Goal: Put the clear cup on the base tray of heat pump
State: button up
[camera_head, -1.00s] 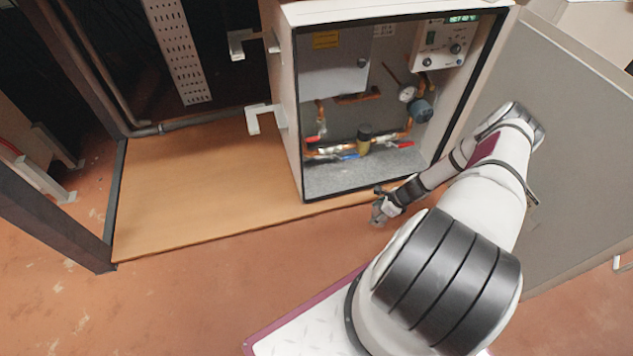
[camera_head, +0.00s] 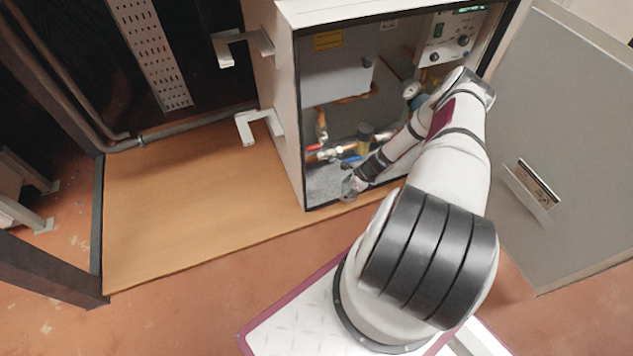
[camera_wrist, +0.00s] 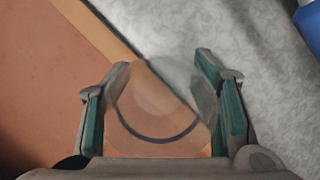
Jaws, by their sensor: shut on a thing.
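My gripper (camera_head: 350,188) is at the lower front opening of the heat pump cabinet (camera_head: 287,150). In the wrist view my gripper (camera_wrist: 165,105) is shut on the clear cup (camera_wrist: 152,110), with a green-lined finger on each side of it. The cup is see-through, with a dark curved ring low on it. The grey speckled base tray (camera_head: 318,190) is the cabinet floor; it also shows in the wrist view (camera_wrist: 255,45). The cup overlaps the tray's front edge in the wrist view. I cannot tell its height above the tray. In the head view the cup is small and unclear.
Copper pipes and valves (camera_head: 335,150) stand at the back of the tray. A blue part (camera_wrist: 312,28) shows at the wrist view's upper right. The open grey door (camera_head: 560,130) is on the right. A wooden board (camera_head: 180,200) lies left of the cabinet.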

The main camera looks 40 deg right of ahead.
jog(key=w+a+b, duration=0.1)
jog(key=w+a, duration=0.1)
jog(key=w, duration=0.1)
jog(key=w+a+b, duration=0.1)
jog(key=w+a, duration=0.1)
jog(key=w, duration=0.2)
jog(key=w+a+b, duration=0.1)
jog(key=w, duration=0.2)
jog(key=shift+w+a+f+b, duration=0.1)
jog(key=shift+w+a+b, duration=0.25)
jog(key=shift+w+a, duration=0.05)
jog(key=shift+s+d+f+b, duration=0.1)
jog(key=shift+s+f+b, duration=0.05)
jog(key=shift+f+b, duration=0.15)
jog(key=o, duration=0.7)
jog(key=shift+r, duration=0.3)
jog(key=s+d+p, duration=0.1)
jog(key=s, duration=0.2)
jog(key=s+d+p, duration=0.2)
jog(key=s, duration=0.1)
jog(key=s+d+p, duration=0.2)
jog(key=s, duration=0.2)
jog(key=shift+d+r, duration=0.15)
jog(key=shift+r, duration=0.25)
jog(key=shift+s+d+f, duration=0.1)
jog(key=shift+s+d, duration=0.2)
jog(key=shift+s, duration=0.2)
